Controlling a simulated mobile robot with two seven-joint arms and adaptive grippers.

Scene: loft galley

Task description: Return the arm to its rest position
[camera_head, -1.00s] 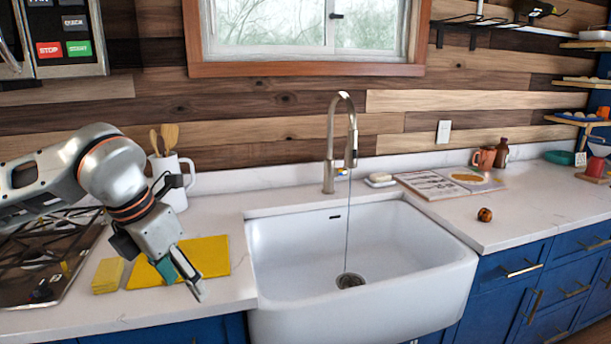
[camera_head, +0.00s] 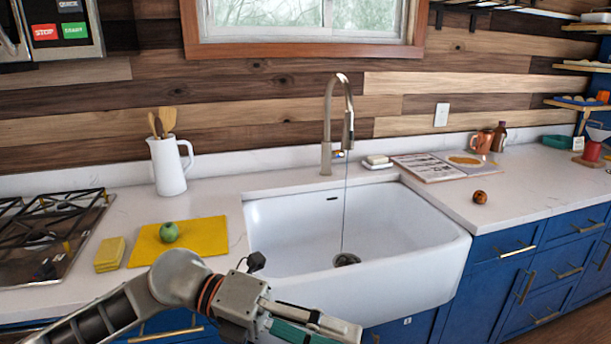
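My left arm comes in from the bottom left, in front of the counter and low before the sink's front. Its gripper (camera_head: 325,325) points right and is seen from the side at the bottom edge. Its fingers are partly cut off or overlapping, so I cannot tell how far apart they are. I see nothing held in it. A round green fruit-like thing (camera_head: 169,232) sits on the yellow mat (camera_head: 205,235), clear of the gripper. My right gripper is not in view.
A white farmhouse sink (camera_head: 405,280) with a running tap (camera_head: 330,125) is just behind the gripper. Yellow sponges (camera_head: 109,255), a stove (camera_head: 45,230) and a white jug (camera_head: 168,168) with utensils are on the left. A small orange-brown ball (camera_head: 479,197) lies on the right counter.

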